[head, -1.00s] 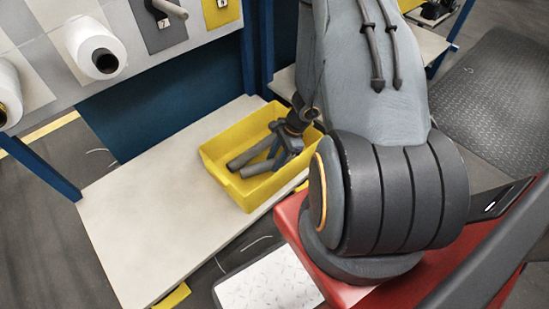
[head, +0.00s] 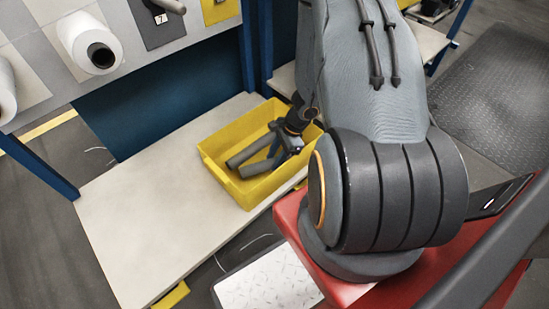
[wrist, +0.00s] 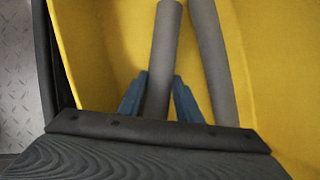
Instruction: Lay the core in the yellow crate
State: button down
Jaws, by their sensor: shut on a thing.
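The yellow crate (head: 218,182) stands on the pale shelf. My gripper (head: 284,154) is down inside the crate. Its two blue fingers (wrist: 158,98) are shut on a grey core (wrist: 164,45), one finger on each side. The held core also shows in the head view (head: 258,168), low inside the crate. A second grey core (wrist: 213,60) lies beside it in the crate, and in the head view (head: 247,152) it is on the far side of the held one. I cannot tell whether the held core touches the crate floor.
The pale shelf (head: 140,200) is bare to the left of the crate. A blue post (head: 249,50) rises behind the crate. White spools (head: 90,42) hang on the wall panel. A dark ribbed mat (head: 490,90) lies on the floor at right.

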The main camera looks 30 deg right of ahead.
jog(key=c, duration=1.2)
grip_release()
jog(key=shift+p+v, duration=1.25)
jog(key=shift+v, duration=2.65)
